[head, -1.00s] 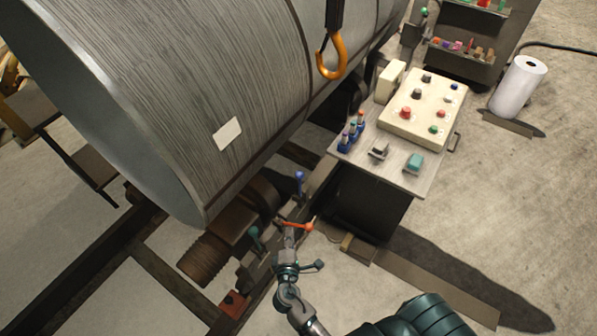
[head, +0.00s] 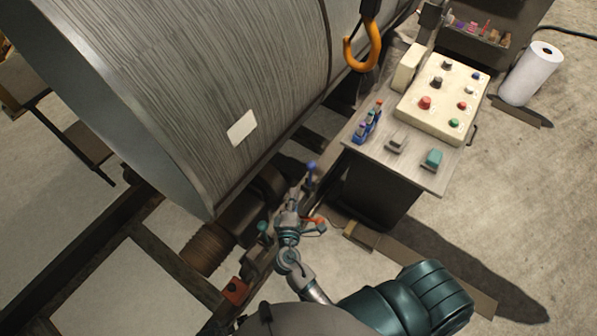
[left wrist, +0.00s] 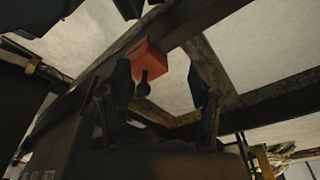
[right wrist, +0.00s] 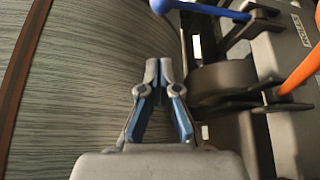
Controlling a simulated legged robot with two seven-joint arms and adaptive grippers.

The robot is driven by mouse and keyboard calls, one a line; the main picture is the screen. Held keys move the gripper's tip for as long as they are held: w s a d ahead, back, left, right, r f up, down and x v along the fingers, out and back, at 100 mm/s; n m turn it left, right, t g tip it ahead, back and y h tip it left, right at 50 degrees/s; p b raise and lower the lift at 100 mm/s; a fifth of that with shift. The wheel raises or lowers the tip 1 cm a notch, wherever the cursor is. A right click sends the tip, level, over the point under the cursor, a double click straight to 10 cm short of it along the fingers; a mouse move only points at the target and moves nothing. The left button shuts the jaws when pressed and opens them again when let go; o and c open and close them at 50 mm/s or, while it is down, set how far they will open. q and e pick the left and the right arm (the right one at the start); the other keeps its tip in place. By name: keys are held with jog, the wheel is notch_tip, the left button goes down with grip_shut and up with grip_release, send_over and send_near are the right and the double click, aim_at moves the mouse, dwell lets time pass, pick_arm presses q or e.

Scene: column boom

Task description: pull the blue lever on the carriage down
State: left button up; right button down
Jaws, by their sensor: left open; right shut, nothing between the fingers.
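The blue lever (head: 311,168) stands on the carriage beside the big grey drum in the head view. In the right wrist view the blue lever (right wrist: 207,10) enters at the top, right of the fingers. My right gripper (head: 293,203) is just below the blue lever in the head view, apart from it. In the right wrist view the right gripper (right wrist: 160,68) is shut and empty, with the drum surface behind it. My left gripper (left wrist: 160,80) is open and empty in the left wrist view, with a red box with a dark knob between and beyond its fingers.
An orange lever (head: 318,221) sits close to my right gripper; it also shows in the right wrist view (right wrist: 302,72). A teal-knobbed lever (head: 262,228) and the red box (head: 236,291) are nearer. A hook (head: 360,50) hangs by the drum (head: 190,90). A control table (head: 430,178) stands right.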

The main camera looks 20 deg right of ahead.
jog(key=f+x, duration=0.1)
jog(key=x, duration=1)
jog(key=shift+m+t, duration=0.3)
jog(key=shift+m, duration=0.4)
jog(key=s+d, duration=0.1)
jog(key=s+b, duration=0.1)
jog(key=s, duration=0.1)
jog(key=s+d+b, duration=0.1)
jog(key=shift+s+d+r, duration=0.25)
jog(key=shift+d+r, duration=0.1)
jog(key=shift+r, duration=0.05)
pick_arm(q)
notch_tip(320, 180, up, 6)
jog(key=w+d, duration=0.1)
jog(key=d, duration=0.1)
jog(key=shift+w+r, duration=0.15)
jog(key=shift+w, duration=0.25)
pick_arm(e)
send_near(311, 170)
jog(key=s, duration=0.3)
jog(key=shift+s+a+f, duration=0.15)
jog(key=shift+a+f, duration=0.15)
jog(key=shift+f, duration=0.1)
